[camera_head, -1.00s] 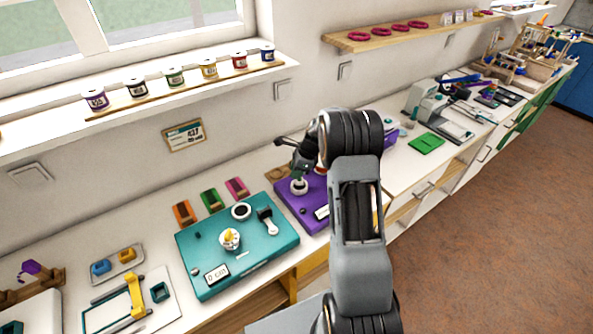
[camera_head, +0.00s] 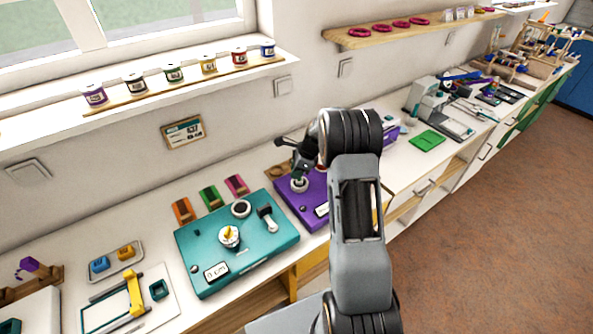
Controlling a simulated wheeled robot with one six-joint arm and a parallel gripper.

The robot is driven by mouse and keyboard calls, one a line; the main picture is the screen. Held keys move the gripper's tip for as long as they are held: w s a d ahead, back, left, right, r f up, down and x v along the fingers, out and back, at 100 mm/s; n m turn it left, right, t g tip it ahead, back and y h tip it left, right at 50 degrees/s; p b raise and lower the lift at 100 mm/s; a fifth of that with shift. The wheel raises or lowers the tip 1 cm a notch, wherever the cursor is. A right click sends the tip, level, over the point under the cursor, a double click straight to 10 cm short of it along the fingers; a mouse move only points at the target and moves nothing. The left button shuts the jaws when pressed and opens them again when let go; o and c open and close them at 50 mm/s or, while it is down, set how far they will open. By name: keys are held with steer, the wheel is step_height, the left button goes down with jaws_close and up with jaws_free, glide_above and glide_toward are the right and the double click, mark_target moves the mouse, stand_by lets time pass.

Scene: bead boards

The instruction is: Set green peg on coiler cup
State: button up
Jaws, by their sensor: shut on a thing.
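The coiler cup (camera_head: 299,187) is a pale round cup on the purple board (camera_head: 290,208), just left of my arm. My gripper (camera_head: 301,173) is right above the cup, pointing down, and is shut on the green peg (camera_head: 300,179). Only a small dark green bit of the peg shows between the fingers and the cup. I cannot tell whether the peg touches the cup. My arm hides the right part of the purple board.
A teal board (camera_head: 205,255) with a yellow-topped cup, a black-and-white ring and a brush-like tool lies to the left. Orange, green and pink blocks (camera_head: 209,198) stand behind it. A green mat (camera_head: 427,141) lies to the right.

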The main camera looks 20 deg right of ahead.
steer(key=shift+f, duration=0.25)
steer(key=o, duration=1)
steer(key=shift+r, duration=0.1)
step_height(320, 180, up, 7)
steer(key=p, duration=0.5)
stand_by(0.7)
